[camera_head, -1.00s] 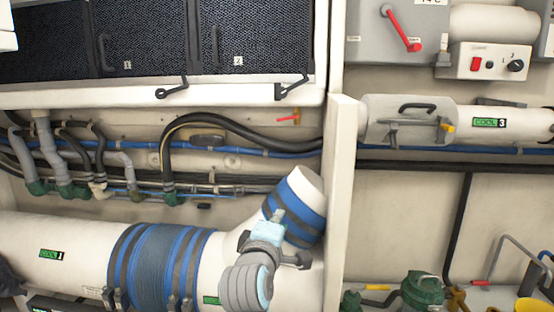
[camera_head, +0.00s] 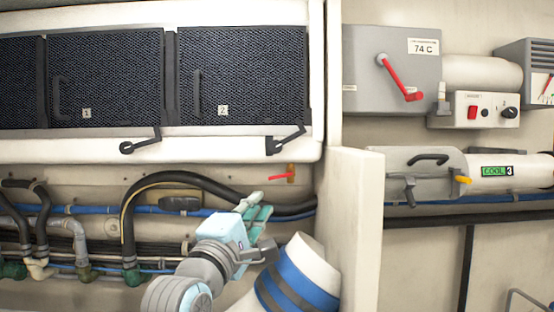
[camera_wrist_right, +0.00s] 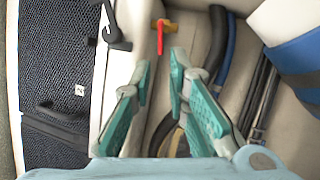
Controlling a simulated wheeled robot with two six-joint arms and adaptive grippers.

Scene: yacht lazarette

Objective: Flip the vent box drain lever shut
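The drain lever (camera_head: 282,177) is a small red handle on a brass valve body (camera_head: 292,173), on the wall just under the vent box (camera_head: 230,150). In the head view the handle points left, roughly level. In the right wrist view the red handle (camera_wrist_right: 160,38) shows beyond the fingertips, roughly in line with the gap between them. My right gripper (camera_head: 262,203), with teal fingers, is below and left of the lever, apart from it. Its fingers (camera_wrist_right: 161,68) are parted with nothing between them. My left gripper is not in view.
Black hoses (camera_head: 170,178) and a blue pipe run along the wall behind my right gripper. A white duct with a blue band (camera_head: 300,285) is below right. A white partition (camera_head: 352,220) stands to the right. Black latches (camera_head: 288,140) project from the vent box's lower edge.

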